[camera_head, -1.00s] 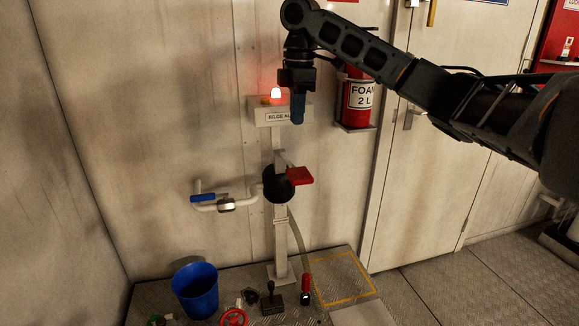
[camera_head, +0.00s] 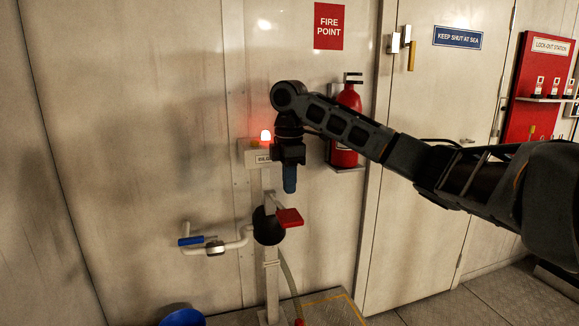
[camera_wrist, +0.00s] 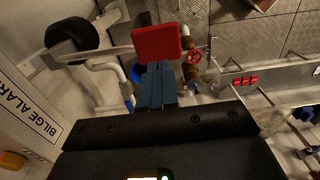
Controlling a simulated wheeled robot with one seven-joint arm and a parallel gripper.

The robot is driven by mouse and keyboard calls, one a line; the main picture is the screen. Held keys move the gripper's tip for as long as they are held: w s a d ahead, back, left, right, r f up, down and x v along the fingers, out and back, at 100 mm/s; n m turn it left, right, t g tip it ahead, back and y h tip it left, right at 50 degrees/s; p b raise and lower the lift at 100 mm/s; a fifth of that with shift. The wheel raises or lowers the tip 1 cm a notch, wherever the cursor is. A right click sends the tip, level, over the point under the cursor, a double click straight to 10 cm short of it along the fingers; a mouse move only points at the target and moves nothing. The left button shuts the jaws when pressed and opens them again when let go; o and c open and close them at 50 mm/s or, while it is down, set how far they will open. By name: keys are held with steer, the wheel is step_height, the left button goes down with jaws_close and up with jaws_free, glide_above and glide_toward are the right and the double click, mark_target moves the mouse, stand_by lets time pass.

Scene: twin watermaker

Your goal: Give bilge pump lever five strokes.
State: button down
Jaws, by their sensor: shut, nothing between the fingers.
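The bilge pump has a round black body (camera_head: 267,227) on a grey post, with a lever ending in a red paddle-shaped handle (camera_head: 290,218) that sticks out to the right. My gripper (camera_head: 289,188) points down with its blue fingers together and empty, a little above the red handle in the head view. In the wrist view the fingers (camera_wrist: 156,72) show just below the red handle (camera_wrist: 157,43). The wrist view does not settle whether they touch. The black pump body (camera_wrist: 72,38) and the lever's grey bar show at upper left there.
A bilge alarm box (camera_head: 252,154) with a lit red lamp (camera_head: 266,135) stands behind my wrist. A white pipe with a blue-handled valve (camera_head: 191,241) is left of the pump. A red extinguisher (camera_head: 346,125) hangs to the right. A blue bucket (camera_head: 182,317) stands below.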

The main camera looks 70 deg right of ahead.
mark_target(290, 215)
step_height(290, 215, down, 6)
steer(key=shift+f+p, duration=0.25)
steer(key=shift+p, duration=0.05)
